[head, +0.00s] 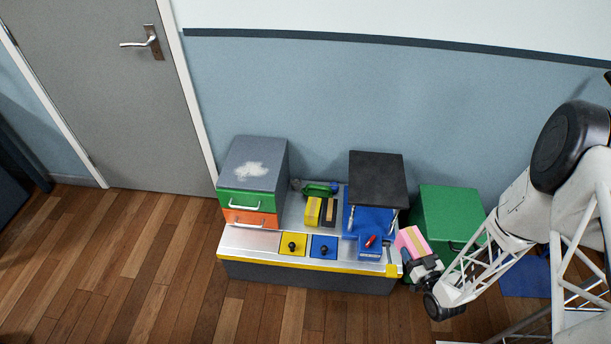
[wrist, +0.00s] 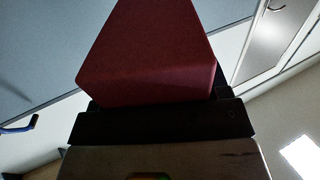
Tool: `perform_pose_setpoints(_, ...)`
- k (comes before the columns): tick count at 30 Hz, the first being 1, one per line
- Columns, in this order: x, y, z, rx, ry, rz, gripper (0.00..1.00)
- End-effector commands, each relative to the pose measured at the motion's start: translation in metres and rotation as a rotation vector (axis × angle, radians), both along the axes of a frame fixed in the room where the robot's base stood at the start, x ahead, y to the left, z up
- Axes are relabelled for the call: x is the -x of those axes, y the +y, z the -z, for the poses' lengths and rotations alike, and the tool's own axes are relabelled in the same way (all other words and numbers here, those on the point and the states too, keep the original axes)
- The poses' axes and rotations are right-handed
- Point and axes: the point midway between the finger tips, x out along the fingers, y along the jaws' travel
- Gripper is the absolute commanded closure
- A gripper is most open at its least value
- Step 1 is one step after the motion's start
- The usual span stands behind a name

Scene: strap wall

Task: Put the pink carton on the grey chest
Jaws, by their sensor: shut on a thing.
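In the wrist view the carton (wrist: 150,55) looks dark red and fills the upper middle, against the dark jaws (wrist: 155,122). I cannot tell from the head view whether the carton touches anything below it. The grey chest (head: 264,165) stands at the left end of the bench, with a green drawer, an orange drawer and a whitish patch on its grey top. My gripper is far to its right.
A blue unit with a raised black plate (head: 378,178) stands between carton and chest. Yellow and black blocks (head: 320,212) and a green tool (head: 318,188) lie on the bench (head: 250,240). A green box (head: 450,215) stands right of the carton. Two knobbed panels (head: 308,245) are at the front.

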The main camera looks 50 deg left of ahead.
Motion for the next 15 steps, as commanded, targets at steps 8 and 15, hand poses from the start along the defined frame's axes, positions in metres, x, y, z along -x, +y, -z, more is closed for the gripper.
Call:
perform_pose_setpoints(8, -0.001, 0.018, -0.003, -0.001, -0.001, -0.041, 0.69)
perform_pose_setpoints(15, 0.003, 0.069, -0.008, -0.001, -0.002, -0.155, 0.69)
